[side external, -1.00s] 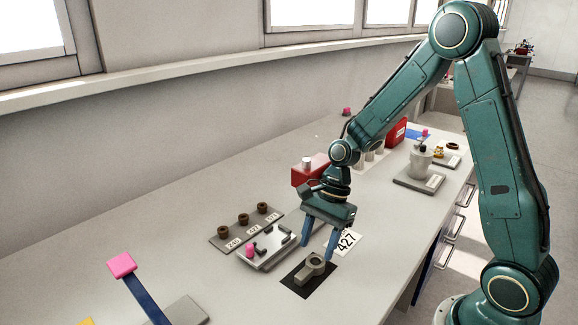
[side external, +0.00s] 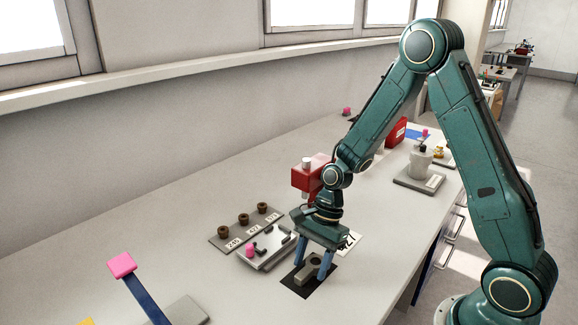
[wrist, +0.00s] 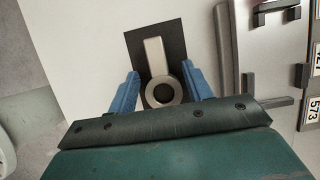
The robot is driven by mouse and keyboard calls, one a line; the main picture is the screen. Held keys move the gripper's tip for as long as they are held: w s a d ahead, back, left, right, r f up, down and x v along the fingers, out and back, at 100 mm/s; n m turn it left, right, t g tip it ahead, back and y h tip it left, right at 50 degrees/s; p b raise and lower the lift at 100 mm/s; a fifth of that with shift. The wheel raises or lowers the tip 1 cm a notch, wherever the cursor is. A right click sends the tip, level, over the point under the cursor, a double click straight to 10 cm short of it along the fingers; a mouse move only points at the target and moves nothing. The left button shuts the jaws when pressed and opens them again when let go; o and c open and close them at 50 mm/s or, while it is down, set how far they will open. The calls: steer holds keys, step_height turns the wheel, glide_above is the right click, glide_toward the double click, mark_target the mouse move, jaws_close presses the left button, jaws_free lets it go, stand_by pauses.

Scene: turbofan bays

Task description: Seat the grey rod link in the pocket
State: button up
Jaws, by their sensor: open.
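The grey rod link (side external: 304,276), a ring with a short flat bar, lies flat on a black mat (side external: 303,291) on the bench. In the wrist view the ring end of the rod link (wrist: 155,54) is nearest me and its bar points away. My gripper (side external: 310,270) is open and low over the link. Its two blue fingers stand on either side of the ring in the wrist view (wrist: 161,86), with small gaps showing. A light grey fixture tray (side external: 270,262) with dark upright pieces and a pink knob stands beside the mat. I cannot make out the pocket clearly.
A plate (side external: 226,241) with several brown rings and number labels lies behind the tray. A white number card (side external: 350,241) is partly hidden by my gripper. The bench front right of the mat is clear.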

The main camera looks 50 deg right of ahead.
mark_target(312, 265)
jaws_close()
steer(key=shift+r, duration=0.15)
step_height(312, 265, up, 10)
stand_by(1.0)
stand_by(0.4)
